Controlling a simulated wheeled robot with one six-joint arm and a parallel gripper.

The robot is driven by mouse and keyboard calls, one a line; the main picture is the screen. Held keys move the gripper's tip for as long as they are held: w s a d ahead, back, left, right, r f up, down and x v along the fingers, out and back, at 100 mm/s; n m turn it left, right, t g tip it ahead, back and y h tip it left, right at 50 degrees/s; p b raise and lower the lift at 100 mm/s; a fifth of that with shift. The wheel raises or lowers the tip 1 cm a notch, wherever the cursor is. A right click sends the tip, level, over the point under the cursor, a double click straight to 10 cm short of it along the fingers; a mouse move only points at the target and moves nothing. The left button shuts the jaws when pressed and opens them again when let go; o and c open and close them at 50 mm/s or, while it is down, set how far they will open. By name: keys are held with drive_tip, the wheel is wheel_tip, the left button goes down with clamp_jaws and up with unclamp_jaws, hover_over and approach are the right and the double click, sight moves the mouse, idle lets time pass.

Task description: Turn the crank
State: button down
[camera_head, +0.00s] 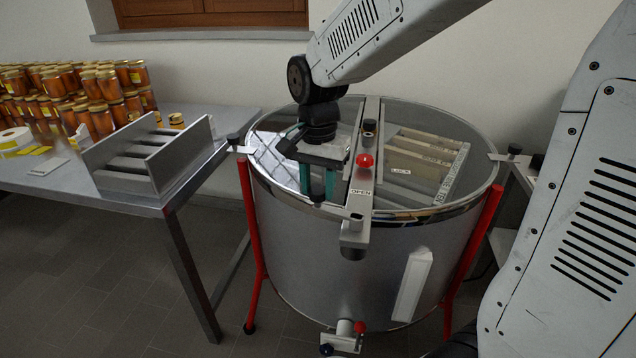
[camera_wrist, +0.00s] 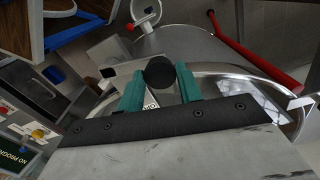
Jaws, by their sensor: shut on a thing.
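A round steel drum (camera_head: 330,250) with a clear lid stands on red legs in the head view. A metal bar (camera_head: 356,205) marked OPEN runs across its top. My gripper (camera_head: 317,192) points down over the front left of the lid, left of the bar. In the wrist view its teal fingers stand on both sides of a round black knob (camera_wrist: 158,72), which looks like the crank's grip. My gripper is shut on this knob.
A red knob (camera_head: 365,160) and a black knob (camera_head: 369,127) stand up from the bar, close right of my gripper. A steel table (camera_head: 85,196) with jars (camera_head: 105,118) and a grey rack (camera_head: 150,160) stands at left. A valve (camera_head: 343,338) juts from the drum's lower front.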

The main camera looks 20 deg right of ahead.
drive_tip(key=shift+w+d, duration=0.1)
drive_tip(key=d+m, duration=0.1)
drive_tip(key=m, duration=0.1)
drive_tip(key=w+d+m, duration=0.1)
drive_tip(key=d+m, duration=0.1)
drive_tip(key=m, duration=0.1)
drive_tip(key=w+d+m, duration=0.1)
drive_tip(key=d+m, duration=0.1)
drive_tip(key=m, duration=0.1)
drive_tip(key=shift+w+d, duration=0.1)
drive_tip(key=shift+d, duration=0.15)
drive_tip(key=d+m, duration=0.1)
drive_tip(key=m, duration=0.1)
drive_tip(key=d+m, duration=0.1)
drive_tip(key=shift+s+d+r+m, duration=0.1)
drive_tip(key=shift+s+d+m, duration=0.15)
drive_tip(key=shift+m, duration=0.15)
drive_tip(key=shift+s+d+m, duration=0.3)
drive_tip(key=shift+d+m, duration=0.35)
drive_tip(key=shift+m, duration=0.3)
drive_tip(key=shift+s+d+m, duration=0.25)
drive_tip(key=shift+d+m, duration=0.35)
drive_tip(key=shift+m, duration=0.35)
drive_tip(key=c, duration=0.9)
unclamp_jaws()
drive_tip(key=shift+c, duration=0.2)
